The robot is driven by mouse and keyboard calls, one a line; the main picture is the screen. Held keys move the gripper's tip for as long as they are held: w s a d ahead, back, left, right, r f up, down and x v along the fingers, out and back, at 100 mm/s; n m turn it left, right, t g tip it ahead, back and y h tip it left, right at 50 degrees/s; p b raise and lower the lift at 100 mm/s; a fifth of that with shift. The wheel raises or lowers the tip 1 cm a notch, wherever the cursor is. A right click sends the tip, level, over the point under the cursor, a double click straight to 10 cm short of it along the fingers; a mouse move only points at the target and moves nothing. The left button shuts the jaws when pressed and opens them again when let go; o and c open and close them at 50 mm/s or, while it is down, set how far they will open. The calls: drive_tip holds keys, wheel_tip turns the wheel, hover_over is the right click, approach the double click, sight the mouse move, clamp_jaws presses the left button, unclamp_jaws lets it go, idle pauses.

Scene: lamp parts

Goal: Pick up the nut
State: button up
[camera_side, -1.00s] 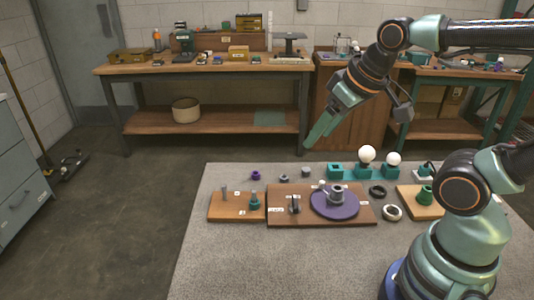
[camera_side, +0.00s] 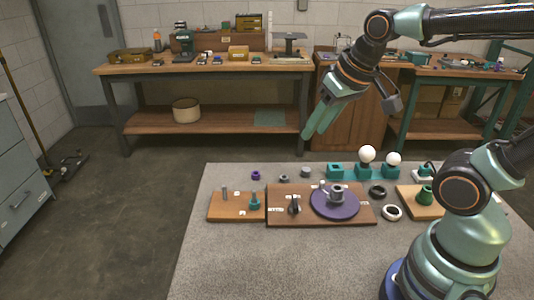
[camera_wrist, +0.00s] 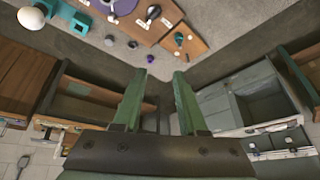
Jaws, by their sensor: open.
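Small parts that could be the nut stand on the grey table behind the wooden boards: a purple ring-like part (camera_side: 256,175), a small grey part (camera_side: 284,178) and a taller grey part (camera_side: 306,172). I cannot tell which is the nut. In the wrist view, the purple part (camera_wrist: 150,59) is near my fingertips in the picture, with grey parts (camera_wrist: 132,44) beyond it. My gripper (camera_side: 313,135) is open and empty, in the air above and behind these parts. Its two fingers show apart in the wrist view (camera_wrist: 160,75).
A wooden board (camera_side: 283,219) carries a purple disc (camera_side: 322,211) with a grey part on it. A smaller board (camera_side: 220,214) holds upright pegs. Teal holders with white bulbs (camera_side: 367,154) stand at the right, beside dark and white rings (camera_side: 391,213). The table's front is clear.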

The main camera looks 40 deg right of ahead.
drive_tip(key=w+d+m+g, duration=0.2)
drive_tip(key=w+m, duration=0.3)
drive_tip(key=m+g, duration=0.3)
drive_tip(key=m, duration=1.1)
hover_over(284, 179)
drive_tip(key=d, duration=0.1)
wheel_tip(284, 179, down, 14)
drive_tip(key=f, duration=1.1)
drive_tip(key=shift+w+d+f, duration=0.1)
drive_tip(key=shift+w, duration=0.15)
clamp_jaws()
